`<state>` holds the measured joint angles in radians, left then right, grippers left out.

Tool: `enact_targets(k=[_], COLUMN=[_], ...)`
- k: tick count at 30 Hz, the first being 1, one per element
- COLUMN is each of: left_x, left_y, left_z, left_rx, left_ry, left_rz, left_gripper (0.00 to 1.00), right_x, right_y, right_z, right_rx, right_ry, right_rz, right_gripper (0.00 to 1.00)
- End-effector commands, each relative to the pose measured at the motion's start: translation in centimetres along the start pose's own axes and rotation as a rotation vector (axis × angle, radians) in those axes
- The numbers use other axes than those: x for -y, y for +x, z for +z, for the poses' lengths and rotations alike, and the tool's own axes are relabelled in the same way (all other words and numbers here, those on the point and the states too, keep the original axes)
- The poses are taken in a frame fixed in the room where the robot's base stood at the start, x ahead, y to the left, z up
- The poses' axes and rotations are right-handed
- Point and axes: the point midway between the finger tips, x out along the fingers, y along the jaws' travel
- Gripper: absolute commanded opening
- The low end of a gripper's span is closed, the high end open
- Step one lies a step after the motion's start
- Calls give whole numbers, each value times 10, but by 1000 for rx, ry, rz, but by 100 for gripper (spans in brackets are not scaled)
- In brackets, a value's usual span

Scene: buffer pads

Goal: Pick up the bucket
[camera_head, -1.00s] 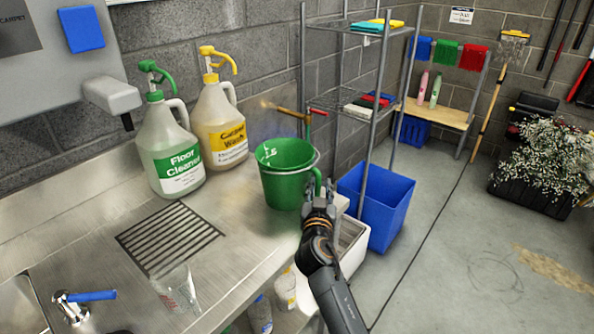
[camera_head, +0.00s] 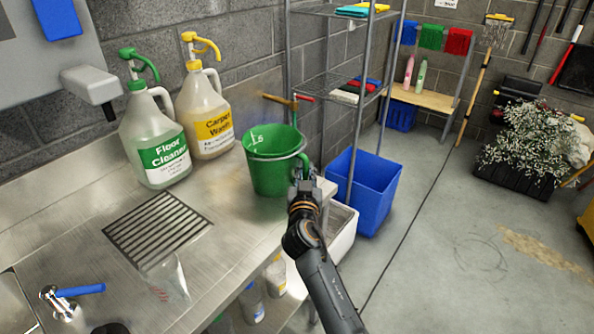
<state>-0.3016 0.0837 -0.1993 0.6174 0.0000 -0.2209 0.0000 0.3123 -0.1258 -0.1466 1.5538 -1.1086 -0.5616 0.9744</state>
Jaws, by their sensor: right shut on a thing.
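A green bucket (camera_head: 272,170) stands upright on the right part of the steel counter (camera_head: 225,240), with a thin metal handle resting along its side. My right gripper (camera_head: 301,176) is at the bucket's right side, near its rim, and is shut on the bucket. The fingertips are small and partly hidden against the bucket, so the exact part held is hard to see. My left gripper is not in view.
Floor cleaner (camera_head: 160,150) and carpet wash (camera_head: 206,120) bottles stand left of the bucket. A metal shelf (camera_head: 340,75) and a blue bin (camera_head: 368,190) are behind and right. Floor at right is open.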

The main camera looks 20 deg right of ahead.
Motion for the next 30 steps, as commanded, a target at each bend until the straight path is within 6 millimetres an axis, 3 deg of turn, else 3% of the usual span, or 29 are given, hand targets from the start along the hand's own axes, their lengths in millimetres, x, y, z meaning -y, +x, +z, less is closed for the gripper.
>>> enact_targets(k=[7, 15, 24, 30], left_x=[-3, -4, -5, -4], left_y=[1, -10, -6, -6], left_z=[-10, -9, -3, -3], left_rx=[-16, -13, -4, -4], left_ry=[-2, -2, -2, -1], left_rz=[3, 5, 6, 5], left_gripper=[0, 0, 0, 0], right_x=[1, -24, -55, -65], right_y=[0, -47, -101, -118], right_z=[-33, -95, -118, -128], right_rx=[-7, -9, -5, -4], right_ry=[7, 7, 3, 3], right_rz=[-1, -1, -1, -1], right_gripper=[0, 0, 0, 0])
